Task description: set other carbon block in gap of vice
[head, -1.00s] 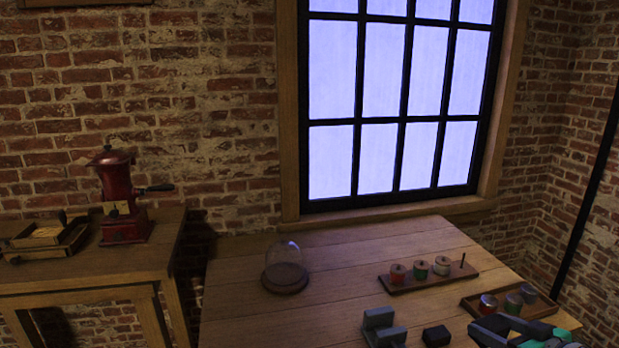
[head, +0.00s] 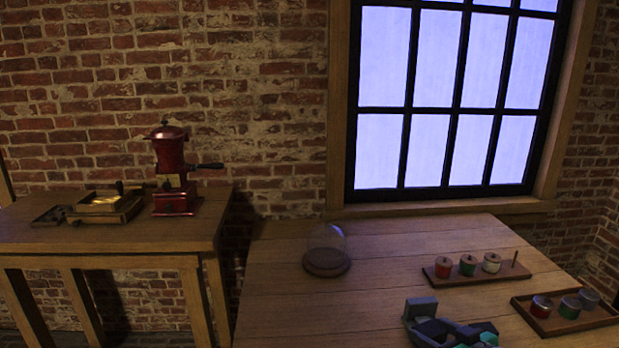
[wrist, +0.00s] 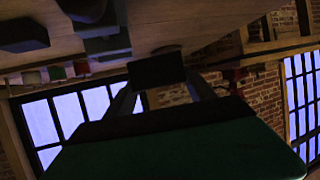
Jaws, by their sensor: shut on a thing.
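The grey vice (head: 421,306) stands on the bench at the bottom of the head view, its near part hidden by my gripper (head: 437,332). In the wrist view my gripper (wrist: 160,85) is shut on a dark carbon block (wrist: 156,70), held between the fingertips and clear of the bench top. The vice also shows in the wrist view (wrist: 106,45), above and left of the held block. Another dark block (wrist: 22,36) lies on the bench farther left there. A dark shape (wrist: 84,8) shows by the vice at the top edge; I cannot tell whether it is in the gap.
A rack of jars (head: 478,272) with a peg and a tray of jars (head: 565,314) lie to the right. A glass dome (head: 327,250) stands at the back left. A red grinder (head: 174,170) is on the side table. The bench's left middle is clear.

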